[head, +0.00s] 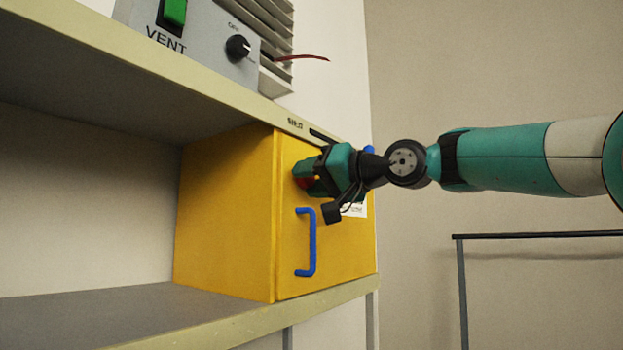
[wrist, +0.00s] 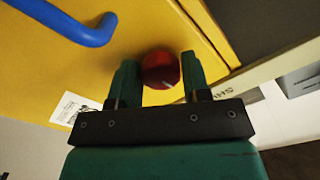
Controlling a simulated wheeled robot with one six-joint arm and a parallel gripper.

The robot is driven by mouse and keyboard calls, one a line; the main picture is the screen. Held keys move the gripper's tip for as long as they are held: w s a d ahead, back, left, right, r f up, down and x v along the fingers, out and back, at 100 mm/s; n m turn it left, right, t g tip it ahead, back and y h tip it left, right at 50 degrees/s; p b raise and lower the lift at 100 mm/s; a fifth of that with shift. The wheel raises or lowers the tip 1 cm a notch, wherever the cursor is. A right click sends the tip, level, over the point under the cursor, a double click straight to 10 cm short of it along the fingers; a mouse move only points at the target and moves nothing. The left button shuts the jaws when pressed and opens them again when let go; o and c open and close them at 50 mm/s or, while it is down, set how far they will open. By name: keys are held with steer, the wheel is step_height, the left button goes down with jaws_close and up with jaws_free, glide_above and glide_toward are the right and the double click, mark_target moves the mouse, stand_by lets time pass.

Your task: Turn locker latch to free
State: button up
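The yellow locker (head: 225,215) stands on a shelf with its door shut. A round red latch knob (wrist: 160,68) is on the door, with a small pale mark at its lower edge in the wrist view. My gripper (head: 306,176) is at the upper part of the door. In the wrist view my gripper (wrist: 160,75) has one finger on each side of the knob, both appearing to touch it. In the head view the fingers hide most of the knob. A blue handle (head: 311,242) is on the door below my gripper; it also shows in the wrist view (wrist: 75,28).
A grey VENT panel (head: 200,40) with a green switch and a black dial stands on the upper shelf (head: 120,45), just above the locker. A white label (wrist: 75,107) is on the door. A dark rail (head: 540,236) stands at the right. The shelf space left of the locker is empty.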

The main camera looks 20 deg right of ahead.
steer(key=o, duration=0.3)
steer(key=shift+o, duration=0.2)
steer(key=p+v, duration=0.2)
steer(key=v, duration=1.5)
steer(key=shift+s, duration=0.1)
